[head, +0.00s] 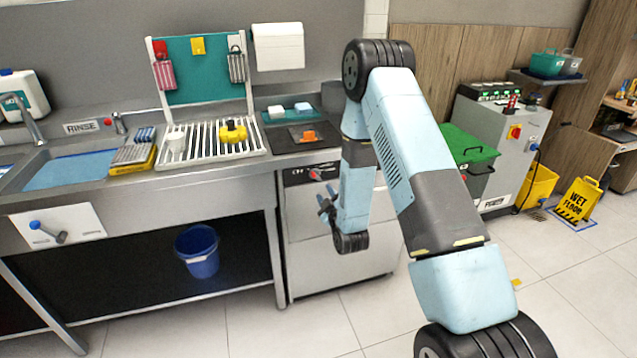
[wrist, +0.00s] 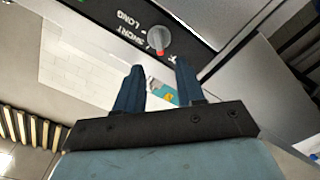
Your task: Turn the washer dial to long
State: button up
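The washer dial (wrist: 158,40) is a round grey knob with a red mark at its lower edge in the wrist view. It sits on the dark control strip of the washer (head: 300,172) under the counter. The words LONG (wrist: 130,20) and SHORT (wrist: 128,38) show turned over beside it. The red mark points away from LONG. In the head view the dial shows as a small reddish knob (head: 316,174). My gripper (wrist: 158,70) is open, its two dark blue fingers apart with nothing between them. In the head view my gripper (head: 324,203) is just in front of the washer, below the dial.
The metal counter edge (head: 225,168) runs just above the washer. A blue bucket (head: 198,252) stands on the shelf to the left. A grey cabinet (head: 497,135) and a green-lidded bin (head: 468,150) stand to the right.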

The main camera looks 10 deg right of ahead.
aim_at(317, 179)
jog(key=w, duration=0.3)
jog(key=w+a, duration=0.1)
jog(key=w, duration=0.4)
jog(key=shift+w+a, duration=0.3)
jog(key=shift+w, duration=0.1)
jog(key=shift+c, duration=0.4)
grip_shut()
